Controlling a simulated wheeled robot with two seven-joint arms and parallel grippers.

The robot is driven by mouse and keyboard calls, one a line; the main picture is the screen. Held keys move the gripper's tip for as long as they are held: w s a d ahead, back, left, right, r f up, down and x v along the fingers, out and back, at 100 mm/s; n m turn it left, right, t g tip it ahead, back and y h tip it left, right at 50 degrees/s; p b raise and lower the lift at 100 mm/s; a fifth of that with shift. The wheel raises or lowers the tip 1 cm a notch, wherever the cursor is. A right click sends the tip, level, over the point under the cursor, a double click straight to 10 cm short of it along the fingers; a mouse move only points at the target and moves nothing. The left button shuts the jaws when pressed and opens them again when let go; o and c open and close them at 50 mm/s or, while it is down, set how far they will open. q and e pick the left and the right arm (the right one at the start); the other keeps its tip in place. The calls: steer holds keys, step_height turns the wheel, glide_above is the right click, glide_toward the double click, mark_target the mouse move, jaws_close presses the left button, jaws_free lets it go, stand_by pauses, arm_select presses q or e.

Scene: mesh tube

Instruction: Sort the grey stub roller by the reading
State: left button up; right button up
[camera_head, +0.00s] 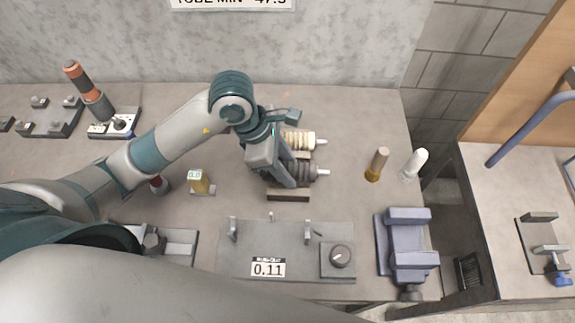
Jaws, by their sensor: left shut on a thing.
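My left gripper (290,180) reaches down at a small wooden rack (288,195) in the middle of the bench. It is shut on the grey stub roller (310,172), whose metal shaft end sticks out to the right. The gripper hides the roller's left part, and I cannot tell whether the roller rests on the rack or is lifted. A cream roller (299,141) lies just behind it. A test plate (285,240) in front has upright posts, a knob (340,256) and a display (268,267) reading 0.11. My right gripper is not in view.
A blue-grey vise (407,245) stands at the bench's right edge. A yellow gauge (198,181) reads 0.0. A wall sign (232,3) is cut off above. A gap separates the right side table (500,210).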

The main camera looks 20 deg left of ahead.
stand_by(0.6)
arm_select(q)
steer(key=shift+b, duration=0.3)
steer(key=shift+f, duration=0.15)
stand_by(0.9)
steer(key=shift+f+b, duration=0.5)
steer(key=shift+b, duration=0.35)
stand_by(0.4)
steer(key=shift+s+b, duration=0.1)
steer(key=shift+b, duration=0.55)
stand_by(1.4)
steer(key=o, duration=1.4)
steer(key=shift+f, duration=0.15)
